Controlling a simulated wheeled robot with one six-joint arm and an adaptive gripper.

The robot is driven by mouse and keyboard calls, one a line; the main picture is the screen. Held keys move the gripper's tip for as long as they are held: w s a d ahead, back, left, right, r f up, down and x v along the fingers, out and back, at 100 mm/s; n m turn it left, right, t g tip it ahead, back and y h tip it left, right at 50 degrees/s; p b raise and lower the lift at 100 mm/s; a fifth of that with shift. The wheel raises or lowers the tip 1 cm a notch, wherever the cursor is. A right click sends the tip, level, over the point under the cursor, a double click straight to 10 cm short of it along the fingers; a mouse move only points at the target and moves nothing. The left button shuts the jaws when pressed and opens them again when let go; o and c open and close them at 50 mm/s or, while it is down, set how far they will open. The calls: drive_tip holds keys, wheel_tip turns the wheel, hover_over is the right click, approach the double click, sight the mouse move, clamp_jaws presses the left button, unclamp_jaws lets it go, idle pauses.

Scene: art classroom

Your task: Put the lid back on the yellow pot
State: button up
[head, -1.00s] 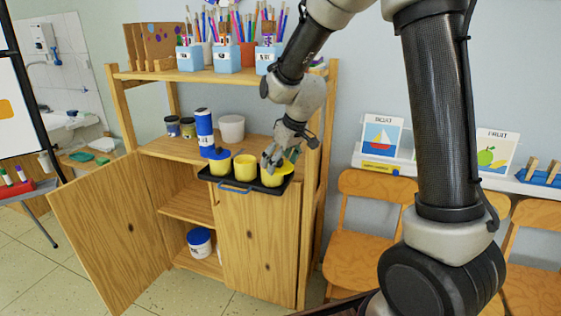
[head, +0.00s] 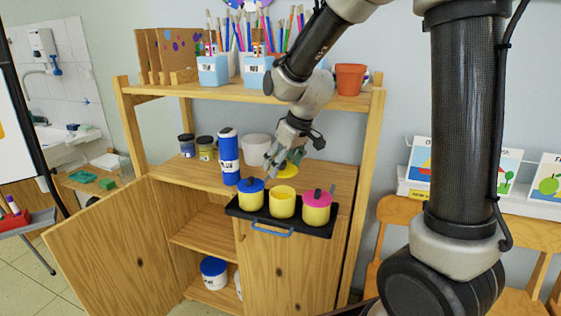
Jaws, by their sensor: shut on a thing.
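My gripper (head: 279,166) is shut on a yellow lid (head: 289,171), above and slightly behind the open yellow pot (head: 282,205). The lid is apart from the pot. The open pot stands in the middle of a black tray (head: 243,212), and its inside shows. To its left stands a yellow pot with a blue lid (head: 251,185). To its right stands a yellow pot with a pink lid (head: 317,197). The fingers partly hide the lid.
The tray sits at the front of a wooden cabinet shelf (head: 190,172). A blue bottle (head: 229,158), a white tub (head: 256,148) and jars (head: 205,147) stand behind and left. The upper shelf (head: 160,89) holds brush cups. A cabinet door (head: 112,252) hangs open.

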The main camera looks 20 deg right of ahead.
drive_tip(key=shift+f, duration=3.2)
drive_tip(key=shift+f, duration=0.15)
drive_tip(key=o, duration=0.9)
drive_tip(key=shift+r, duration=3.5)
